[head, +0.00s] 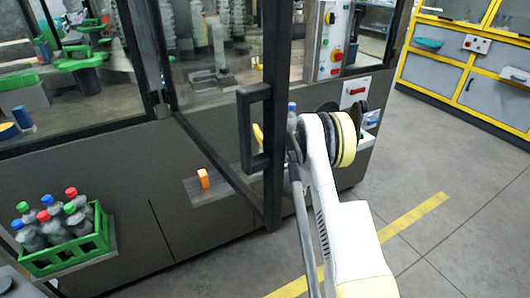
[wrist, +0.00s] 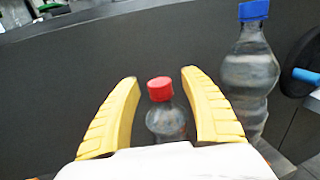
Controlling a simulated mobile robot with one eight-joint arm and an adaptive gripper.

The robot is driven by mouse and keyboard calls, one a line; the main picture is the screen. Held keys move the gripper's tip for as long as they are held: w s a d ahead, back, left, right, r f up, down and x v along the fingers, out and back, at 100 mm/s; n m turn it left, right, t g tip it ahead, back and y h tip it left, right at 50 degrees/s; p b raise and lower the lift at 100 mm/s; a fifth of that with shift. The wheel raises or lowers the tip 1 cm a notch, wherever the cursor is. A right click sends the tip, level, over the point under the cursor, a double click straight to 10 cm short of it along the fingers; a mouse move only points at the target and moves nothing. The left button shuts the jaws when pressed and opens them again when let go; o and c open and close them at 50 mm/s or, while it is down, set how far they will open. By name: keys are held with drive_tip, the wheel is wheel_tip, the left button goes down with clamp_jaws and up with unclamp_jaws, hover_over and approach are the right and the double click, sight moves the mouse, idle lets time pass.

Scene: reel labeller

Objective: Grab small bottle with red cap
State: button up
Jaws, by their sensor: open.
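The small clear bottle with a red cap (wrist: 166,120) stands upright in the middle of the wrist view. My gripper (wrist: 160,78) is open, with one yellow finger on each side of this bottle. Gaps show between the fingers and the bottle, and its lower part is hidden by the gripper's body. In the head view the small bottle cannot be made out, and my gripper is mostly hidden behind the black door frame and handle, with a bit of yellow finger (head: 258,134) showing.
A larger bottle with a blue cap (wrist: 248,72) stands just right of my right finger. The black-framed door (head: 272,190) stands in front of my arm. A green crate (head: 70,254) at lower left holds several bottles with coloured caps. An orange object (head: 203,178) sits on a small ledge.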

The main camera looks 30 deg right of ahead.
clamp_jaws()
drive_tip(key=shift+r, duration=0.1)
